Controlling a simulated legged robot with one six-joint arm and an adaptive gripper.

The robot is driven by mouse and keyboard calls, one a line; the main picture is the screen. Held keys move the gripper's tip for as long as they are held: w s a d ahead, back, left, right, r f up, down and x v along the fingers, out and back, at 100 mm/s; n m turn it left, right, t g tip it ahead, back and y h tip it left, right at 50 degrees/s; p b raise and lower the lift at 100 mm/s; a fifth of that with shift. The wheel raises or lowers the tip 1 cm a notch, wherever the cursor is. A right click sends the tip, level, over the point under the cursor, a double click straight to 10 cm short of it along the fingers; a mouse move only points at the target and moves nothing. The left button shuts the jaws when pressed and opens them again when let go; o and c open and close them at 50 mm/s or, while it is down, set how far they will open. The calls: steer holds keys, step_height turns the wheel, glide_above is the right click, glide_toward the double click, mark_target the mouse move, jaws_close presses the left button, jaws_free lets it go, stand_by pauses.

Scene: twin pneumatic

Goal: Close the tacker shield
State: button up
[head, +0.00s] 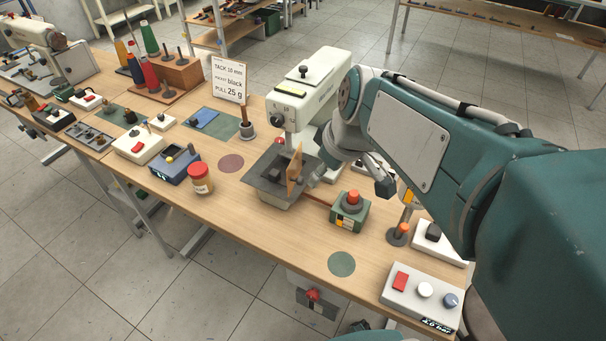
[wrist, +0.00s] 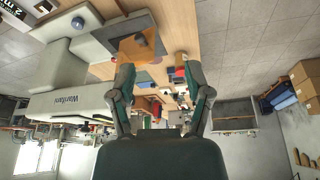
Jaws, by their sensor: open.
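The tacker (head: 312,92) is a white sewing machine in the middle of the bench, with a dark work plate (head: 262,178) at its front. Its shield (head: 294,172) is an orange-brown panel standing upright at the plate's right side, seen nearly edge-on. The shield also shows in the wrist view (wrist: 148,46), ahead of and a little left of my fingers. My gripper (head: 316,174) is just right of the shield in the head view, partly hidden by my arm. In the wrist view my gripper (wrist: 160,76) has its fingers spread, with nothing held between them. I cannot tell whether a finger touches the shield.
A sign (head: 229,79) stands behind the work plate. A green box with a red knob (head: 350,211) sits close below my gripper. A control box (head: 421,297) is at the front right. Bench around the green disc (head: 341,264) is clear.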

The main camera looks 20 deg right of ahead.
mark_target(302, 179)
steer(key=w+d+f+n+g+y, duration=0.1)
steer(key=w+d+f+n+y, duration=0.25)
steer(key=w, duration=0.55)
steer(key=shift+n+h, duration=0.75)
steer(key=shift+h, duration=0.1)
steer(key=x, duration=1.1)
steer(key=shift+s+a, duration=0.1)
steer(key=shift+a, duration=0.3)
steer(key=shift+c, duration=0.3)
jaws_close()
